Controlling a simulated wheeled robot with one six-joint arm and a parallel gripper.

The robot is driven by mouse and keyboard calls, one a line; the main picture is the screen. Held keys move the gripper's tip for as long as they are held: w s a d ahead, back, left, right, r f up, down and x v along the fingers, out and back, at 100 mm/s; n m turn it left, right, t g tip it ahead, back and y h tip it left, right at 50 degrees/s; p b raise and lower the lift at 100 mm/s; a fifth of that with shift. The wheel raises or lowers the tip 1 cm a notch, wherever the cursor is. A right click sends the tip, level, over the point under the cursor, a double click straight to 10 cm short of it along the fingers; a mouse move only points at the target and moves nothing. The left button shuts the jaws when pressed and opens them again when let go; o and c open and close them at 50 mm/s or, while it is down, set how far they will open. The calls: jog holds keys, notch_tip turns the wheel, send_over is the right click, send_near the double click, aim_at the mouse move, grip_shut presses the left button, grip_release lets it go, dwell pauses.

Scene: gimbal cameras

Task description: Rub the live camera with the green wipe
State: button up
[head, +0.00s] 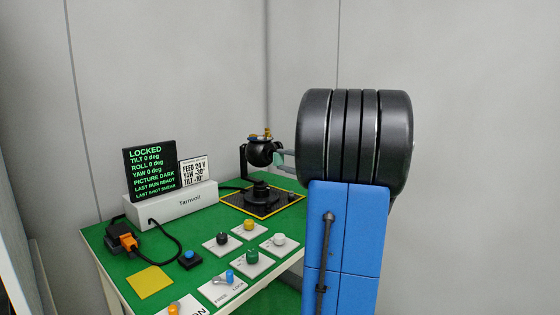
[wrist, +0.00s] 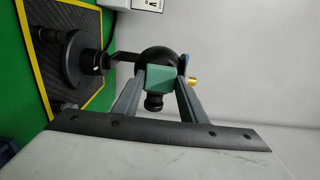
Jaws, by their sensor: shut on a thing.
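The camera (head: 260,152) is a black ball on a black gimbal stand, with a brass fitting on top. In the wrist view the camera ball (wrist: 157,60) sits just beyond my fingertips, its short black lens barrel (wrist: 154,102) showing below the wipe. My gripper (wrist: 160,80) is shut on the green wipe (wrist: 157,79), a small dark-green block between the fingertips. The wipe overlaps the ball in this view; I cannot tell whether they touch. In the head view my arm hides most of the gripper; a bit of the wipe (head: 279,158) shows beside the camera.
A screen (head: 150,172) reads LOCKED, all angles 0 deg, PICTURE DARK. A placard (head: 194,172) reads FEED 24 V, YAW -30, TILT -10. Several knobs, a blue button (head: 190,258), a lock switch (head: 229,276) and a yellow pad (head: 150,283) occupy the green table (head: 202,226).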

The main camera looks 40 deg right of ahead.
jog(key=shift+s, duration=0.65)
jog(key=s, duration=0.3)
jog(key=shift+d, duration=0.1)
jog(key=shift+w, duration=0.1)
dwell(0.4)
